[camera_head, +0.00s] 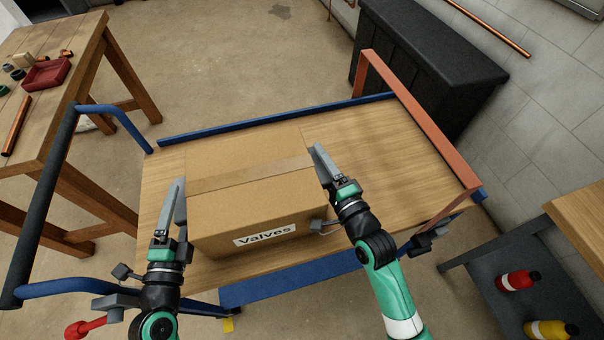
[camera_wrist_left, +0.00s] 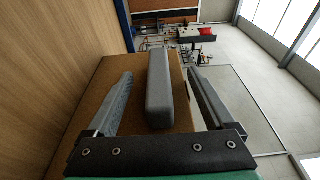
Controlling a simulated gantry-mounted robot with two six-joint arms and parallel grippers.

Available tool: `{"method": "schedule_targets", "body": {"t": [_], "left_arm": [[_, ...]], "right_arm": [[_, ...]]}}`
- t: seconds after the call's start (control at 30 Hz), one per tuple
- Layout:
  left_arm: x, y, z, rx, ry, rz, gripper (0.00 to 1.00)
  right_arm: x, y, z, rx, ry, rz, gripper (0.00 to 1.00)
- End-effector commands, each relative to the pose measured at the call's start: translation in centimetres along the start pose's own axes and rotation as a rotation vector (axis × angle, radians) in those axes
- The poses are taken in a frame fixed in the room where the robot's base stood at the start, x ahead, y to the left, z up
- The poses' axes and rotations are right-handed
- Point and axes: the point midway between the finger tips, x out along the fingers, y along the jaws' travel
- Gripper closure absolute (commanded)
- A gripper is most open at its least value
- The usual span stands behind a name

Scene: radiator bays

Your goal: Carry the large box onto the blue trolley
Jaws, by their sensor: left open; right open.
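The large box (camera_head: 250,205), brown cardboard with a tape strip and a "Valves" label, sits upright on the wooden deck of the blue trolley (camera_head: 370,150). My left gripper (camera_head: 177,195) is open beside the box's left side. My right gripper (camera_head: 322,165) is open at the box's right side. I cannot tell whether either touches the cardboard. In the left wrist view, the two fingers of my left gripper (camera_wrist_left: 155,100) stand apart, with a grey block between them and a brown face of the box (camera_wrist_left: 95,95) behind.
The trolley has a dark push handle (camera_head: 42,200) at left and an orange end rail (camera_head: 420,120) at right. A wooden workbench (camera_head: 60,50) stands at left, a black chest (camera_head: 425,65) behind. A grey shelf (camera_head: 510,270) with bottles is at lower right. Bare deck lies right of the box.

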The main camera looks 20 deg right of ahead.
Motion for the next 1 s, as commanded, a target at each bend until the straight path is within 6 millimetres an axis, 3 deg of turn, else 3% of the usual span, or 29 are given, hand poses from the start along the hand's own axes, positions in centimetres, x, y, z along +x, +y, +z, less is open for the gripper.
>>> {"method": "schedule_targets", "body": {"t": [0.23, 0.5, 0.63, 0.97, 1.0], "left_arm": [[0.0, -1.4, 0.0, 0.003, 0.002, -0.004, 0.13], [0.0, -7.4, 0.0, 0.003, 0.000, -0.009, 0.13], [0.0, -9.4, 0.1, 0.003, -0.001, -0.008, 0.13], [0.0, -10.3, 0.1, 0.001, -0.002, -0.006, 0.13], [0.0, -10.3, 0.1, 0.001, -0.002, -0.006, 0.13]], "right_arm": [[0.0, 0.0, 0.0, 0.000, 0.000, 0.000, 0.38], [0.0, 0.0, 0.0, 0.000, 0.000, 0.000, 0.38], [0.0, 0.0, 0.0, 0.000, 0.000, 0.000, 0.38], [0.0, -0.1, 0.0, 0.000, 0.000, -0.001, 0.38], [0.0, -0.1, 0.0, 0.000, 0.000, -0.001, 0.29]]}}
